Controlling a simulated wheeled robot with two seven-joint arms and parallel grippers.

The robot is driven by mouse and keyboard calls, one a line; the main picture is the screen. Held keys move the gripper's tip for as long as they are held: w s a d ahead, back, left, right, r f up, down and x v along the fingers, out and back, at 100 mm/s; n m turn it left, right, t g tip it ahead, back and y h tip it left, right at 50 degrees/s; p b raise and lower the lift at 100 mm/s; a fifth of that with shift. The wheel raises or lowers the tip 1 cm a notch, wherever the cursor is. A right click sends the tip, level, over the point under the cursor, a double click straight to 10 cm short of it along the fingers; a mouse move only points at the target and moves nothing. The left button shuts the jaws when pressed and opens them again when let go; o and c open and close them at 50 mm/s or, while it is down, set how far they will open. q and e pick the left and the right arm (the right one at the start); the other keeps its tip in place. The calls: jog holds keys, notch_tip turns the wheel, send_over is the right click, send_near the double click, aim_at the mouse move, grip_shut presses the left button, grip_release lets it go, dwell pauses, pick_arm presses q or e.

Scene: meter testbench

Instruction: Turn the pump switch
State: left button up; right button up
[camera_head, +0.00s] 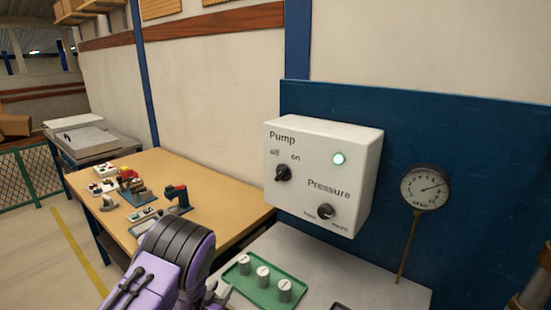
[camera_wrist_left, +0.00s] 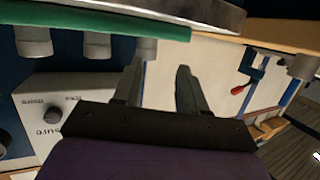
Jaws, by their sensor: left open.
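The pump switch (camera_head: 283,172) is a black knob on the upper left of the white control box (camera_head: 367,165), below the labels "off" and "on". I cannot tell exactly which label its pointer faces. A green lamp (camera_head: 338,158) on the box is lit. My left gripper (camera_head: 216,294) is low in the head view, below and left of the box and apart from the switch. In the left wrist view its two fingers (camera_wrist_left: 157,88) are spread with nothing between them. That view shows the box upside down with the pressure knob (camera_wrist_left: 54,114). My right gripper is not in view.
A green tray (camera_head: 262,293) with several grey cylinders lies on the grey table beside my left gripper. The pressure knob (camera_head: 326,211) is lower right on the box. A gauge (camera_head: 425,188) stands right. A wooden table (camera_head: 225,210) with tools is left.

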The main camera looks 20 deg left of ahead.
pick_arm(q)
jog(key=w+d+r+m+t+h, duration=0.1)
jog(key=w+r+m+t+h, duration=0.35)
jog(key=w+r, duration=0.55)
jog(key=m+h, duration=0.7)
jog(key=m, duration=0.1)
send_near(278, 176)
jog(key=shift+m+g+h, duration=0.25)
jog(key=shift+g+h, duration=0.1)
jog(key=shift+g, duration=0.2)
jog(key=p+x, duration=0.1)
jog(key=x, duration=0.2)
jog(key=p+x, duration=0.2)
jog(key=x, duration=0.1)
jog(key=p+x, duration=0.1)
jog(key=x, duration=0.2)
jog(key=shift+a+r+p, duration=0.25)
jog(key=shift+r+p, duration=0.05)
jog(key=shift+p, duration=0.1)
jog(key=shift+w+d, duration=0.1)
jog(key=shift+w, duration=0.1)
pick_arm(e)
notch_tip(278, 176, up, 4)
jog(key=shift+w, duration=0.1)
pick_arm(q)
grip_shut()
